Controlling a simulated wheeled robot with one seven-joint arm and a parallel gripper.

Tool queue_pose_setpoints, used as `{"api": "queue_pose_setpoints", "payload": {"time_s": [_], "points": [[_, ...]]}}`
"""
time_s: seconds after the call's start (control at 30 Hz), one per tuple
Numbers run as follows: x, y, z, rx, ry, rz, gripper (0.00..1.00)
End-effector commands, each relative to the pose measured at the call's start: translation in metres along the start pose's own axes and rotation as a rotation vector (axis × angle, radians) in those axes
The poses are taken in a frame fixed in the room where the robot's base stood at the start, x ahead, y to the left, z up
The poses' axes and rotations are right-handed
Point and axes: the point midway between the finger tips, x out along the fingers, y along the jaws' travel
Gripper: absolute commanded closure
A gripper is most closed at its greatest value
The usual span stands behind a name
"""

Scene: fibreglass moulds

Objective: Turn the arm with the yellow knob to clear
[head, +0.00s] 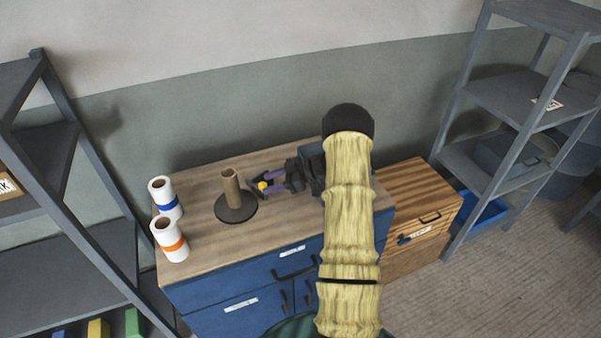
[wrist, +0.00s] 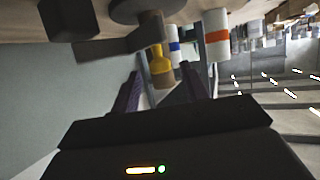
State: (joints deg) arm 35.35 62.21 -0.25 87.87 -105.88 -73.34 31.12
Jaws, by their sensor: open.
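The yellow knob (head: 262,185) is near the middle of the wooden worktop, just right of a round dark base with an upright brown tube (head: 231,188). In the wrist view the knob (wrist: 160,66) stands out from a dark arm (wrist: 120,48). My gripper (head: 267,182) has purple fingers and is at the knob. In the wrist view my gripper (wrist: 163,78) is open, with one finger on each side of the knob and visible gaps. I cannot tell whether a finger touches it. Most of the dark arm is hidden in the head view.
A white roll with a blue band (head: 165,198) and one with an orange band (head: 170,240) stand at the worktop's left. The blue cabinet (head: 235,290) is below. A wooden drawer unit (head: 415,205) stands right. Grey shelves (head: 520,95) flank both sides.

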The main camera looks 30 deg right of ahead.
Motion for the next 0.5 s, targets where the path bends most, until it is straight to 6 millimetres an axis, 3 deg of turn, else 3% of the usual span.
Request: {"api": "queue_pose_setpoints", "payload": {"time_s": [0.5], "points": [[-0.100, 0.001, 0.003, -0.002, -0.002, 0.006, 0.55]]}}
